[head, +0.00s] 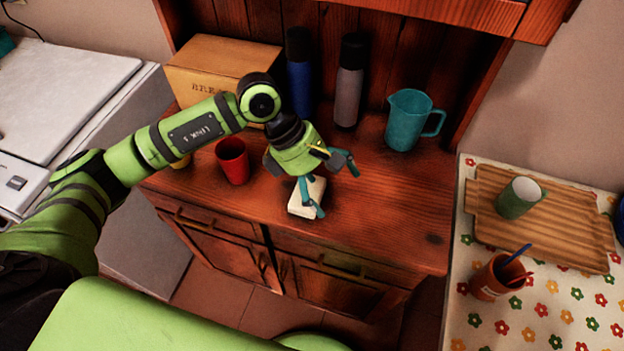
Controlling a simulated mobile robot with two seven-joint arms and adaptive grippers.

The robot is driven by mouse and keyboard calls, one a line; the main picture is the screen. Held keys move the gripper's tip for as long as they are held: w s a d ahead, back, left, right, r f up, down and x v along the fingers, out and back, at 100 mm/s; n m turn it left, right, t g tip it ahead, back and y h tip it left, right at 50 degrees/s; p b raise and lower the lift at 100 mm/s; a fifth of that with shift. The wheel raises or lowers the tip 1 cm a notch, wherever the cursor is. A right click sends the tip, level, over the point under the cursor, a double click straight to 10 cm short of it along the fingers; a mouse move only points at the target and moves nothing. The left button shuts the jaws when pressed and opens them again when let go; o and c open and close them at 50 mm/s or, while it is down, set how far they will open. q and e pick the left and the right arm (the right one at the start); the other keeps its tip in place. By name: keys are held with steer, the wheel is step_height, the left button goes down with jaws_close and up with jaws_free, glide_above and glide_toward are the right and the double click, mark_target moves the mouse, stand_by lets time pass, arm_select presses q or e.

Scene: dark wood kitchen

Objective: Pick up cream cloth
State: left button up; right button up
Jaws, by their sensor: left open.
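The cream cloth (298,208) is a small folded block lying on the wooden counter near its front edge. My left gripper (333,192) reaches down to it from above, with its teal fingers spread open. One finger is in front of the cloth and partly covers it; the other is to the right and higher in the picture. I cannot tell whether a finger touches the cloth. My right gripper is not in view.
A red cup (232,161) stands left of the cloth. Behind are a bread box (212,68), a blue bottle (300,82), a grey bottle (349,88) and a teal pitcher (405,122). The counter (390,210) to the right is clear.

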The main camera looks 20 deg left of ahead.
arm_select(q)
steer(key=a+y, duration=0.1)
steer(key=a, duration=0.1)
steer(key=w+a+f+y, duration=0.1)
steer(key=a, duration=0.1)
steer(key=w+a+y, duration=0.1)
steer(key=a, duration=0.1)
steer(key=shift+w+a+f+m, duration=0.2)
steer(key=shift+a+m, duration=0.1)
steer(key=p+x, duration=0.3)
steer(key=x, duration=0.3)
steer(key=shift+a+f, duration=0.1)
steer(key=shift+a, duration=0.05)
steer(key=shift+f, duration=0.2)
steer(key=c, duration=0.9)
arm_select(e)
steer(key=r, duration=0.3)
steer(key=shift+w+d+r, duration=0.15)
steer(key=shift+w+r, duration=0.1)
